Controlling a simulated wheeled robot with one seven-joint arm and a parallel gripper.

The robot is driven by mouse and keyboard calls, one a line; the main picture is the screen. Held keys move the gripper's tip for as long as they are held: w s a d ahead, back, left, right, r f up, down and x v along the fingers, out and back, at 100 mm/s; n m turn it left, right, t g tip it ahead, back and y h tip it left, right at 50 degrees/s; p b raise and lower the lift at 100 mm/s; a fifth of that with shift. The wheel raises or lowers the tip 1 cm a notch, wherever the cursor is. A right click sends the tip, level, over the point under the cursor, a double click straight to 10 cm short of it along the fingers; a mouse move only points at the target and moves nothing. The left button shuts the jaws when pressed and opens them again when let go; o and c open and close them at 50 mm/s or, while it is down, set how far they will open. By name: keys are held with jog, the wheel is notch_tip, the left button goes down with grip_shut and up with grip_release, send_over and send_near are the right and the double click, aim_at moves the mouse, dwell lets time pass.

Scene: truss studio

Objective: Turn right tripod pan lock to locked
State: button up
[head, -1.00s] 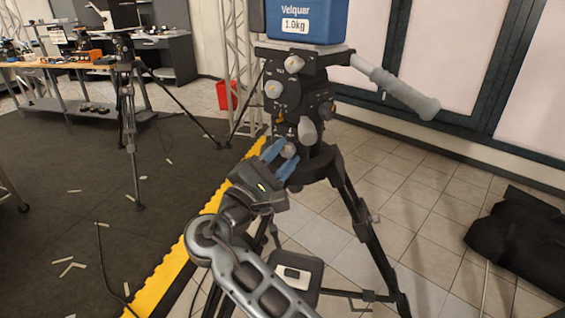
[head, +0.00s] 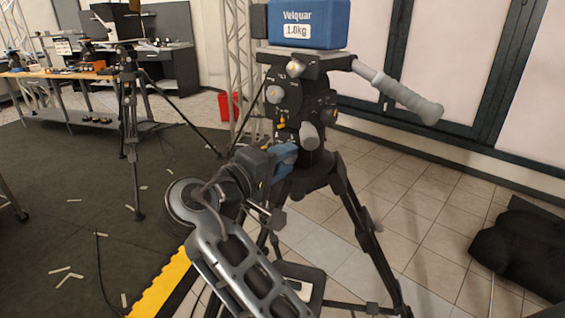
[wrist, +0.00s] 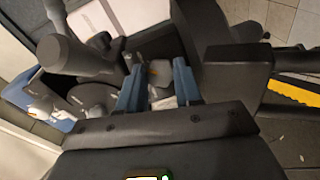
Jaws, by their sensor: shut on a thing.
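The right tripod (head: 345,200) stands close by, with a black fluid head (head: 300,98) carrying a blue block (head: 308,22) marked 1.0kg. My gripper (head: 284,158) is low on the left side of this head. In the head view the fingers and my wrist hide this knob. I cannot read its lock marking.
A grey pan handle (head: 400,95) sticks out to the right of the head. Another tripod (head: 130,120) stands at the left, near a workbench (head: 60,75). A red bucket (head: 230,105) is behind. A black bag (head: 520,248) lies on the tiles at right.

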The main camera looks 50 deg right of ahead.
jog(key=shift+m+y, duration=0.3)
jog(key=shift+m, duration=0.2)
dwell(0.3)
jog(key=o, duration=1)
jog(key=shift+o, duration=0.2)
jog(key=shift+a, duration=0.15)
jog(key=a+r, duration=0.1)
jog(key=a, duration=0.6)
jog(key=shift+a+b, duration=0.2)
jog(key=shift+b, duration=0.1)
